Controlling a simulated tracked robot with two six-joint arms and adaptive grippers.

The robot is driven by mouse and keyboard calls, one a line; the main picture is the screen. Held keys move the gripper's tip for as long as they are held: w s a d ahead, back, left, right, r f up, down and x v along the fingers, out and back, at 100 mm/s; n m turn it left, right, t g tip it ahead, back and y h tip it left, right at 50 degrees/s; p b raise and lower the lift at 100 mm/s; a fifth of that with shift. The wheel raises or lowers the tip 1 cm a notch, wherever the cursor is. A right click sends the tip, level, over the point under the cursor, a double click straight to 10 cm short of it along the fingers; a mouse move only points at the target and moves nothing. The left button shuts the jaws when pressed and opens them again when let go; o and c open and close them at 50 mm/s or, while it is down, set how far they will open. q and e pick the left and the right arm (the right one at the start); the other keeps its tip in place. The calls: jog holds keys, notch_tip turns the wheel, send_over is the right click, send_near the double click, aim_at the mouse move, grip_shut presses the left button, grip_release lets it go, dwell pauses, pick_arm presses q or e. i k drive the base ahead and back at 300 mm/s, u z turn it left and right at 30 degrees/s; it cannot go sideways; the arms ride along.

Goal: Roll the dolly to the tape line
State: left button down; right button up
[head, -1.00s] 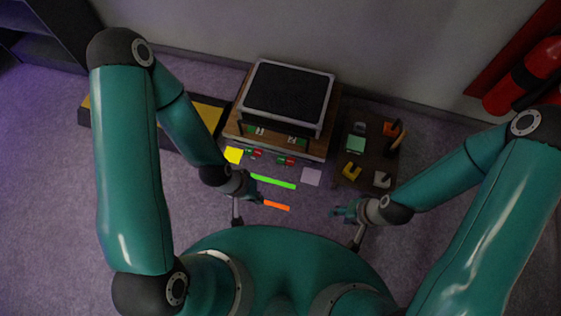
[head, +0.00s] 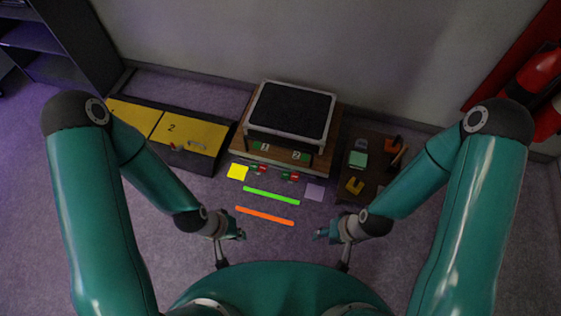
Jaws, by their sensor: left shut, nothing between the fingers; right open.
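A low wooden platform (head: 238,137), which looks like the dolly, stands near the wall. It carries a grey-framed black-topped unit (head: 290,110). Its wheels cannot be made out. A green tape strip (head: 271,195) and an orange tape strip (head: 265,215) lie on the floor in front of it, apart from it. My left gripper (head: 242,235) is shut and empty, just in front of the orange strip's left end. My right gripper (head: 318,234) is open and empty, right of the orange strip. Neither gripper touches the platform.
A dark case with yellow lids (head: 190,133) stands left of the platform. A dark board (head: 375,143) with several small coloured parts is at the right. Red and green connectors (head: 290,176), a yellow square (head: 238,171) and a lilac square (head: 314,192) lie in front.

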aim_at(293, 127)
jog(key=u, duration=0.1)
jog(key=i, duration=0.45)
jog(key=z, duration=1.05)
